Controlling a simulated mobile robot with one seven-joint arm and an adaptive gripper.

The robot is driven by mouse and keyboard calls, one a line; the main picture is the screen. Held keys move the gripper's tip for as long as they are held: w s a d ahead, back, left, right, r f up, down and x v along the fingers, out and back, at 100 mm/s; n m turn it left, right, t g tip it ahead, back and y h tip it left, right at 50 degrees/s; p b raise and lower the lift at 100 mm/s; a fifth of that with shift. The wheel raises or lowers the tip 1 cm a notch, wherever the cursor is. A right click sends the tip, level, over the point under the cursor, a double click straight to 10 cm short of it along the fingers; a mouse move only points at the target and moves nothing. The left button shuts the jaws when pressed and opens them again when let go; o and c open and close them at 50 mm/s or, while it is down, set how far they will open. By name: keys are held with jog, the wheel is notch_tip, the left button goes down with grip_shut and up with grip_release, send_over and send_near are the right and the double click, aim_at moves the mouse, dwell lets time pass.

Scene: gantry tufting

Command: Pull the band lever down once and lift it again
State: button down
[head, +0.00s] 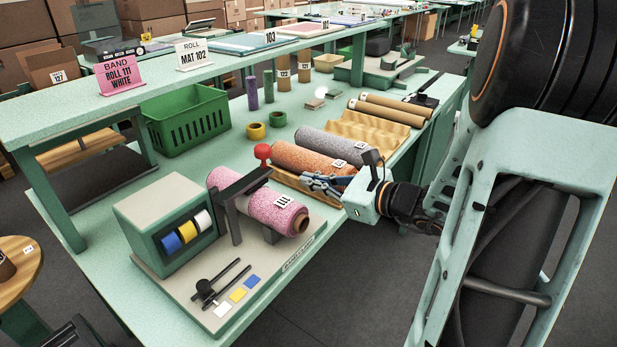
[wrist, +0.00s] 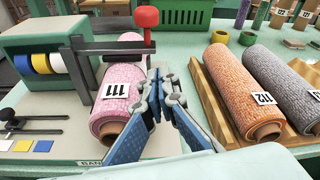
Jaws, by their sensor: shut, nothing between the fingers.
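The band lever (head: 245,182) is a dark bar on a post at the banding machine (head: 165,225), with a red knob (head: 262,152) standing up at its far end. The bar reaches across above a pink roll labelled 111 (head: 285,213), which lies in the machine. In the wrist view the red knob (wrist: 146,16) is at top centre, beyond my fingertips. My gripper (head: 305,181) is shut and empty, to the right of the pink roll and in front of the knob, apart from the knob. The fingertips (wrist: 157,78) show beside the roll's right edge.
Orange roll 112 (wrist: 245,85) and a grey roll (wrist: 283,75) lie in a wooden cradle to the right. Blue, yellow and white bands (head: 186,232) sit in the machine. A pink sign (head: 119,75) reads "BAND ROLL 111 WHITE". A green crate (head: 187,117) stands behind.

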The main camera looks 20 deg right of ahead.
jog(key=w+a+r+p, duration=0.1)
jog(key=w+a, duration=0.4)
jog(key=w, duration=0.1)
jog(key=shift+w+a+r, duration=0.25)
jog(key=shift+w+r, duration=0.05)
jog(key=shift+r, duration=0.1)
jog(key=shift+w, duration=0.1)
